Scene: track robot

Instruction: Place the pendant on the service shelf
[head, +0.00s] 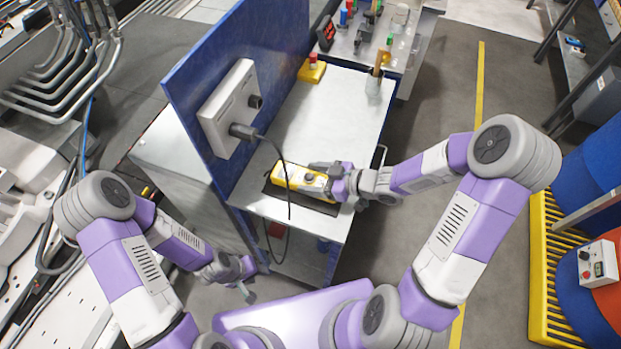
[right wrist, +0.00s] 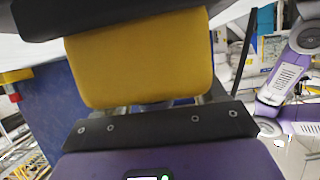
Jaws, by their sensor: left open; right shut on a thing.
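The yellow pendant (head: 290,176) is at the near end of the light shelf top (head: 331,119), over a dark mat (head: 272,192). My right gripper (head: 325,181) comes from the right and is shut on the pendant's right end. In the right wrist view, the yellow pendant body (right wrist: 140,60) sits between the two dark jaws. Whether the pendant touches the mat I cannot tell. My left gripper (head: 249,291) is open and empty, low beside the near left of the cart.
A blue panel (head: 215,60) stands along the shelf's left side, with a grey box (head: 226,108) and a dark cable (head: 278,150) looping down near the pendant. A yellow box with a red button (head: 311,71) stands at the back. The middle of the shelf top is clear.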

